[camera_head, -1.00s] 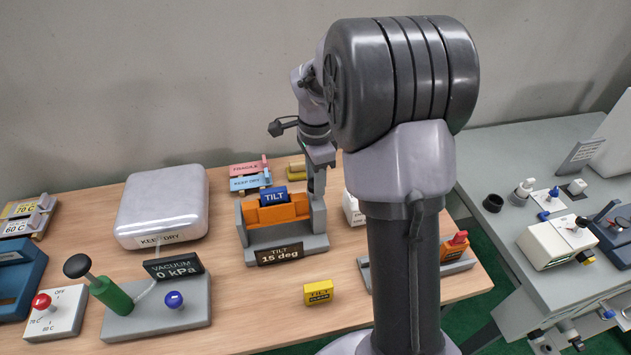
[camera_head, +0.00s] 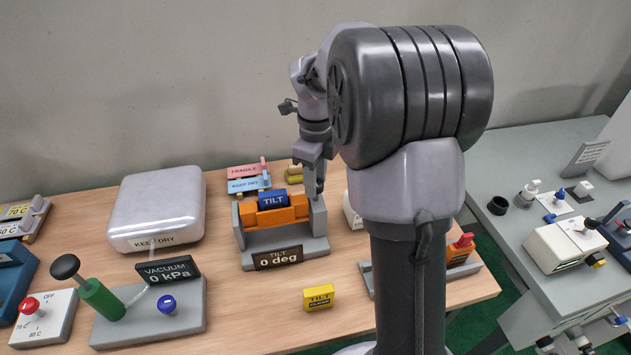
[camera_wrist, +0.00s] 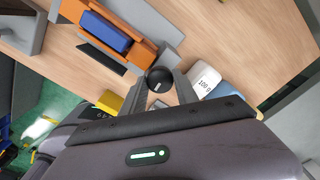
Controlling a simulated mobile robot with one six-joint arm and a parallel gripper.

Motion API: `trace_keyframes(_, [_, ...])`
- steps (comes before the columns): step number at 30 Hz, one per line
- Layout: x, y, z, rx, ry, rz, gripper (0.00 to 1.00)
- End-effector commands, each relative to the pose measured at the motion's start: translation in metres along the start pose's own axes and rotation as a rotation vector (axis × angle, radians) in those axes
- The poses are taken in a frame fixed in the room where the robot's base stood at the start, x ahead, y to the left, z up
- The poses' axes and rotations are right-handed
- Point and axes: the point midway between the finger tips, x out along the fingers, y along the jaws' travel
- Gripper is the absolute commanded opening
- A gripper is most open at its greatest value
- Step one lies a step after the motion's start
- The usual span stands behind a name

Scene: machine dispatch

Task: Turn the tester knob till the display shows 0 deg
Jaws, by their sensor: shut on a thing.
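The tilt tester (camera_head: 247,250) stands on the wooden table, a grey frame with an orange cradle (camera_head: 262,217) that holds a blue TILT block (camera_head: 272,199). Its display (camera_head: 278,258) reads 0 deg, and the cradle looks close to level with the base. My gripper (camera_head: 314,190) is at the tester's right side. In the wrist view the black round knob (camera_wrist: 159,78) with a white mark sits between the fingertips of my gripper (camera_wrist: 164,88), which is shut on it. In the head view the knob is hidden by my gripper.
A yellow TILT block (camera_head: 319,297) lies in front of the tester. The vacuum unit (camera_head: 150,310) and a white KEEP DRY case (camera_head: 156,205) are to the left. FRAGILE and KEEP DRY plates (camera_head: 247,178) lie behind. A white 100 g block (camera_wrist: 204,80) is close beside my gripper.

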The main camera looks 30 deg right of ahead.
Motion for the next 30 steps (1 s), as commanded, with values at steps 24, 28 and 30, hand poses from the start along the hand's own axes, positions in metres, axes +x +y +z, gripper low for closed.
trace_keyframes(24, [-0.0006,-0.0002,0.0003,0.107,-0.001,-0.001,0.0])
trace_keyframes(28, [-0.0005,-0.0002,0.0002,0.107,-0.001,0.0,0.57])
trace_keyframes(30, [-0.0004,-0.0001,0.0002,0.107,-0.001,0.0,0.57])
